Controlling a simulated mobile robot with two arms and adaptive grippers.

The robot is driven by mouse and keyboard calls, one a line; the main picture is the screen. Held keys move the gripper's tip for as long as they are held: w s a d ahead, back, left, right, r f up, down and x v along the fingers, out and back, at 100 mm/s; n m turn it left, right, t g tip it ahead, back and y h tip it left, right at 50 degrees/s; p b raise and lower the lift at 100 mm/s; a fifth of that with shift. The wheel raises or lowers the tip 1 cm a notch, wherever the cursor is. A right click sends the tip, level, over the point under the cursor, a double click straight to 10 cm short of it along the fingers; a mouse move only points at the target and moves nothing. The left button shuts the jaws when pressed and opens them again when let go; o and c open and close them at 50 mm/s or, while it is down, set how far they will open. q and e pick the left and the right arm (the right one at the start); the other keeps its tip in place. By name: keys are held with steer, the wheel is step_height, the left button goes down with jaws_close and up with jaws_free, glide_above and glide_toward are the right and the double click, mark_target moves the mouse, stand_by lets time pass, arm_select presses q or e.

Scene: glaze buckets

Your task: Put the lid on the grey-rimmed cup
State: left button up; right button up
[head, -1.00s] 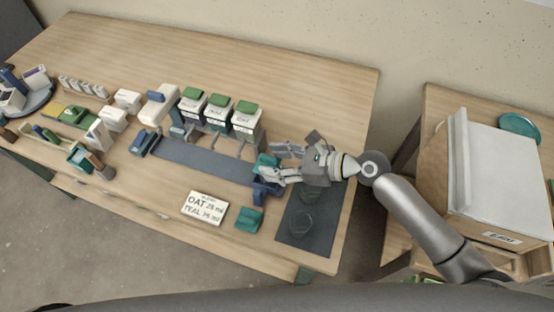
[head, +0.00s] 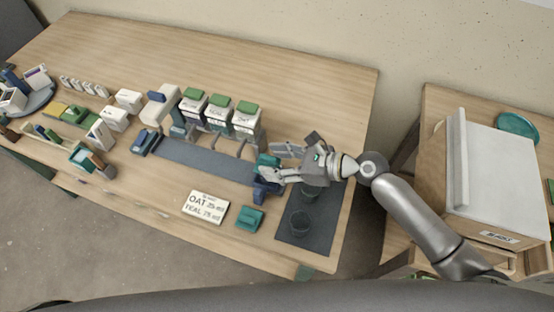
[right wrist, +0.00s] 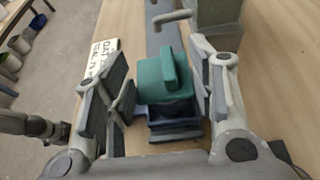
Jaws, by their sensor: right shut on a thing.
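My right gripper (head: 277,163) is over the right end of the dark strip, its fingers on either side of a teal block-shaped piece with a raised tab (head: 266,160), which I take for the lid. In the right wrist view, this teal piece (right wrist: 163,80) sits in or on a dark blue holder (right wrist: 175,122), between the fingers (right wrist: 160,88); the jaws are shut on it. I cannot tell which has the grey rim. My left gripper is out of view.
A second teal piece (head: 249,219) lies left of the dark mat (head: 322,238). A card (head: 205,208) lies beside it. Green-topped dispensers (head: 219,112) stand behind the dark strip (head: 195,160). A large white-topped box (head: 500,170) is on the side table.

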steer(key=shift+f, duration=0.25)
steer(key=o, duration=0.8)
steer(key=shift+r, duration=0.1)
step_height(320, 180, up, 7)
steer(key=p, duration=0.8)
steer(key=shift+p, duration=0.4)
